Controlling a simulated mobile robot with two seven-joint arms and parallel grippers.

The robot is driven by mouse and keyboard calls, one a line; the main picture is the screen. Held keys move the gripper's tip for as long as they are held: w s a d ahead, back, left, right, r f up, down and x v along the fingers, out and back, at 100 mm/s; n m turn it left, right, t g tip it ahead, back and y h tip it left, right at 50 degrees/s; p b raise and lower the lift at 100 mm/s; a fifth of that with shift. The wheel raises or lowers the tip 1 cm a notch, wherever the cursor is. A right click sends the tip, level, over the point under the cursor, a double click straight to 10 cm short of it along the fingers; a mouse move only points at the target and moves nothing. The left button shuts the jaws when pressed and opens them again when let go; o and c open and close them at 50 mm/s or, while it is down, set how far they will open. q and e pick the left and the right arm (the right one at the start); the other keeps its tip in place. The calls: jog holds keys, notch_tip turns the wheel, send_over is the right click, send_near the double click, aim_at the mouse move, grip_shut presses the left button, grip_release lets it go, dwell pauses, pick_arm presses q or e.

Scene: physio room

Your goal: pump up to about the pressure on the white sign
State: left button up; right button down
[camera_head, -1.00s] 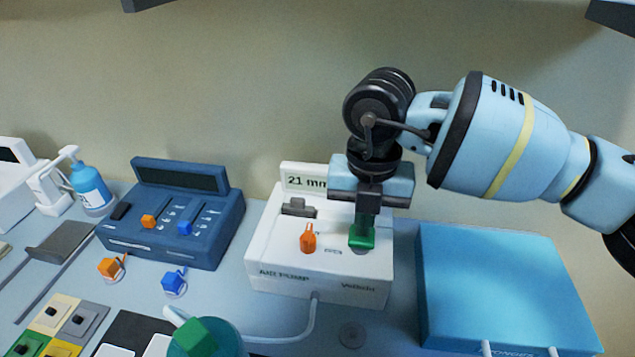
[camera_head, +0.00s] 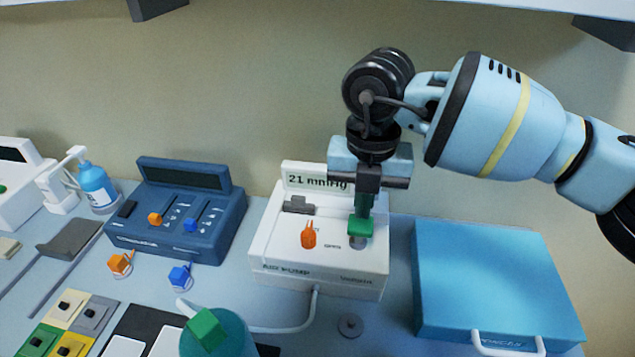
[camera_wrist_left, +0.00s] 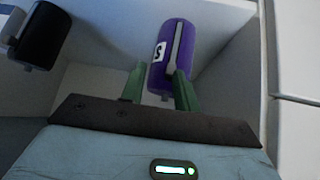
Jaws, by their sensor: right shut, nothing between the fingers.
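The white air pump (camera_head: 318,266) stands on the counter in the head view. The white sign (camera_head: 305,180) behind its top reads "21 mmHg", its right end partly covered by my right wrist. My right gripper (camera_head: 360,229) is shut and empty, with its green fingertips pointing down over a dark round button (camera_head: 357,244) on the pump's right side. I cannot tell whether they touch it. An orange lever (camera_head: 308,236) and a grey part (camera_head: 298,205) sit left of it. My left gripper (camera_wrist_left: 158,88) is open in the left wrist view, near a purple cylinder (camera_wrist_left: 172,55).
A blue console (camera_head: 178,212) stands left of the pump and a light blue case (camera_head: 495,275) right of it. A teal round object (camera_head: 230,335) with a green block (camera_head: 206,331) is in front. A pale hose (camera_head: 290,326) runs from the pump.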

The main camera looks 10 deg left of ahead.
aim_at(361, 223)
jog(key=shift+f, duration=0.1)
